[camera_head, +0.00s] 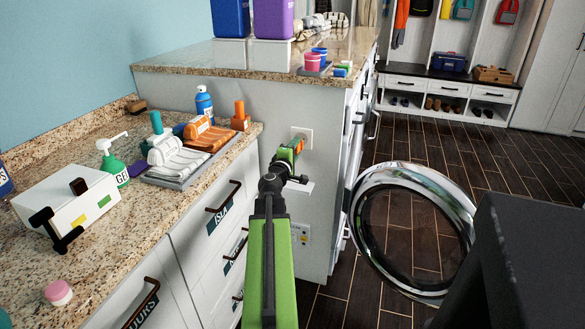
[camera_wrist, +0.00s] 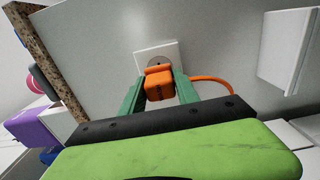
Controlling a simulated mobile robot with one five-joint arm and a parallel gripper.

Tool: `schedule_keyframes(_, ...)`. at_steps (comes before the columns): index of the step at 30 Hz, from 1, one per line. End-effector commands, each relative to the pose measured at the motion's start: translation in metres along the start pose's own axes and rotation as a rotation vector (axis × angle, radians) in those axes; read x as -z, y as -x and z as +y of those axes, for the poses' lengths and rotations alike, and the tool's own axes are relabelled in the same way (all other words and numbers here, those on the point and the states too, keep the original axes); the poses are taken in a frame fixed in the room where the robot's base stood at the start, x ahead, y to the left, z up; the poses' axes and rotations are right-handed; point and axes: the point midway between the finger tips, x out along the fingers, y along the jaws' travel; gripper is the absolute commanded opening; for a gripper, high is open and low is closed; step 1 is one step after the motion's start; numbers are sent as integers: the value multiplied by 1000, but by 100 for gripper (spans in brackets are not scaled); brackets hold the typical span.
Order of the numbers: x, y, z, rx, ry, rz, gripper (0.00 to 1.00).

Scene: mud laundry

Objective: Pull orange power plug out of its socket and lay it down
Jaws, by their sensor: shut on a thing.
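The orange power plug (camera_wrist: 158,86) sits between the two green fingers of my gripper (camera_wrist: 159,92) in the wrist view, and the fingers are shut on it. The plug is at the round socket in a white wall plate (camera_wrist: 171,50); its front meets the socket face, and I cannot tell how deep it sits. An orange cord (camera_wrist: 212,80) curves off to the right. In the head view my gripper (camera_head: 291,149) reaches the side panel at the wall plate (camera_head: 303,133), and a bit of the orange plug (camera_head: 299,146) shows beyond the fingers.
A small white ledge (camera_head: 298,187) sticks out of the panel below the socket. A granite counter (camera_head: 100,240) with bottles, towels and a white box (camera_head: 65,205) is at left. An open round washer door (camera_head: 412,225) stands at right. Dark floor lies beyond.

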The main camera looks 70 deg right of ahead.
Motion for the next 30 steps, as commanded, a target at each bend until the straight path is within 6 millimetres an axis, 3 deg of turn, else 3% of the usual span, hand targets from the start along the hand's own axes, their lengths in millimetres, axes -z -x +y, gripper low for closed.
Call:
schedule_keyframes(5,4,-8,-33,-1,253,4,0)
schedule_keyframes(12,8,-21,-75,-5,1015,7,0)
schedule_keyframes(18,9,-30,-101,-7,1452,7,0)
schedule_keyframes(22,9,-32,-105,-8,1555,7,0)
schedule_keyframes(30,9,-32,-109,-8,1566,7,0)
